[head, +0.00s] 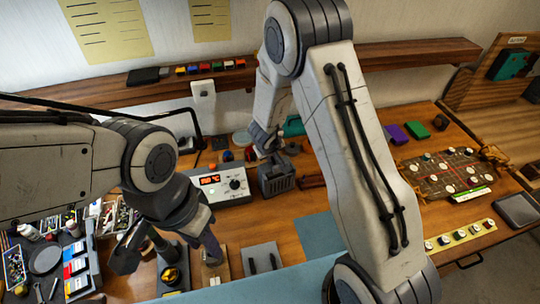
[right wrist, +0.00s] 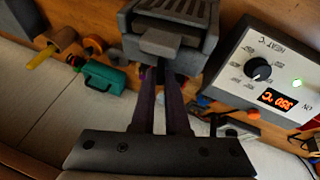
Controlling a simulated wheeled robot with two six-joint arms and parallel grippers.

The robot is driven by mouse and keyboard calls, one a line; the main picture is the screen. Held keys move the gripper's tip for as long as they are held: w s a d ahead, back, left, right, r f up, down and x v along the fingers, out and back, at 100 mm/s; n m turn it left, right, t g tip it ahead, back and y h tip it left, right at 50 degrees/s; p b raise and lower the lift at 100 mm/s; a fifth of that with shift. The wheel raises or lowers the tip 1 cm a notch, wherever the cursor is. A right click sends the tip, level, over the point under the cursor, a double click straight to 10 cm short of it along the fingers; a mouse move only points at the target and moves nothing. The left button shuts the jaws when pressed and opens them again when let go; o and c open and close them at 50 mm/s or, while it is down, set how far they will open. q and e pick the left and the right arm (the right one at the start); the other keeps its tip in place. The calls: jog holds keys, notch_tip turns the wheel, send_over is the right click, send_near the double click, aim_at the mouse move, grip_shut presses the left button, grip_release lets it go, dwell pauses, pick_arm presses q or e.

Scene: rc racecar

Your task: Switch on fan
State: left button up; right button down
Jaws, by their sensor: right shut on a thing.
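The fan looks to be the dark grey box with a slotted top (head: 277,180), on the table left of my right forearm. In the right wrist view the fan (right wrist: 190,15) fills the top middle, with a lighter grey block (right wrist: 158,42) jutting from its near side. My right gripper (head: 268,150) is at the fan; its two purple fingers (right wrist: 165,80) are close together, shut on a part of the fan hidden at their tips. I cannot see whether the fan runs. My left gripper (head: 170,255) hangs over the front left; only one purple finger shows clearly.
A soldering station (head: 220,184) with a lit red display stands just left of the fan; it also shows in the right wrist view (right wrist: 265,70). A teal case (head: 293,126) is behind. A blue mat (head: 319,235) lies in front.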

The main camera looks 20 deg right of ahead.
jog(key=shift+w+d+y, duration=0.1)
jog(key=shift+d+y, duration=0.2)
jog(key=shift+y, duration=0.1)
jog(key=y+b, duration=0.2)
jog(key=b, duration=0.2)
jog(key=d+m+y+b, duration=0.1)
jog(key=b, duration=0.4)
jog(key=d+g+y+b, duration=0.1)
jog(key=y+b, duration=0.1)
jog(key=b, duration=0.3)
jog(key=shift+w+d+f+y, duration=0.15)
jog(key=shift+f+y, duration=0.15)
jog(key=shift+f, duration=0.1)
jog(key=shift+d+r+m+y+b, duration=0.15)
jog(key=shift+m+y+b, duration=0.25)
jog(key=shift+b, duration=0.45)
jog(key=c, duration=1.2)
grip_release()
jog(key=shift+r, duration=0.1)
jog(key=shift+r, duration=0.1)
